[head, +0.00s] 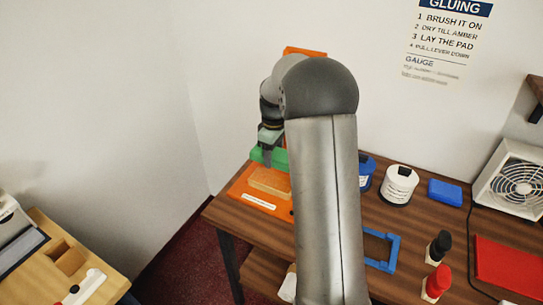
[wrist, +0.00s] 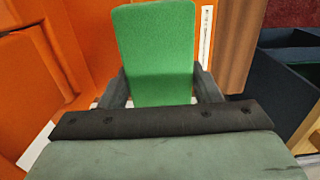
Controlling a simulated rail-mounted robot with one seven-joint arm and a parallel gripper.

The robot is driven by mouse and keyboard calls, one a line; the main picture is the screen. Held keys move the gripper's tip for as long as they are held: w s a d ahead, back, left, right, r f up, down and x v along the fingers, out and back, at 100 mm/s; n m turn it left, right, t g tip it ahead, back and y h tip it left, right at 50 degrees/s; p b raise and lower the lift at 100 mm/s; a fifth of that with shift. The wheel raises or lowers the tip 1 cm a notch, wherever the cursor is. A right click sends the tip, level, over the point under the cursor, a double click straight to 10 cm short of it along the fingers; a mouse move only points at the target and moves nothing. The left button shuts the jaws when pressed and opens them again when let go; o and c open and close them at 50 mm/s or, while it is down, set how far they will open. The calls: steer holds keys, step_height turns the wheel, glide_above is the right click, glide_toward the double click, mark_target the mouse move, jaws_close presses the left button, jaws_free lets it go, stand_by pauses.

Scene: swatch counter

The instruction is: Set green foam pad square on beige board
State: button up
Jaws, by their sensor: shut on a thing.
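The green foam pad (wrist: 157,48) is between the two fingers of my gripper (wrist: 160,84), which is shut on it. In the head view the green pad (head: 257,154) is just above and behind the beige board (head: 271,181), partly hidden by my gripper (head: 268,154). The beige board lies on an orange base (head: 246,193) at the table's left end. My arm hides the board's right side. I cannot tell whether pad and board touch. I cannot make out the board in the wrist view, where the pad covers the middle.
An orange part (head: 304,51) rises behind my arm. To the right on the wooden table are a white tub (head: 398,185), a blue block (head: 445,192), a blue frame (head: 392,252), two small bottles, a red sheet (head: 508,268) and a fan (head: 518,185). A white wall stands behind.

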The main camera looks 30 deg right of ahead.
mark_target(273, 180)
steer(key=shift+a+f+b, duration=0.1)
steer(key=shift+f+b, duration=2.2)
steer(key=shift+f, duration=1.4)
steer(key=shift+f+b, duration=0.35)
steer(key=shift+f, duration=0.25)
steer(key=o, duration=1)
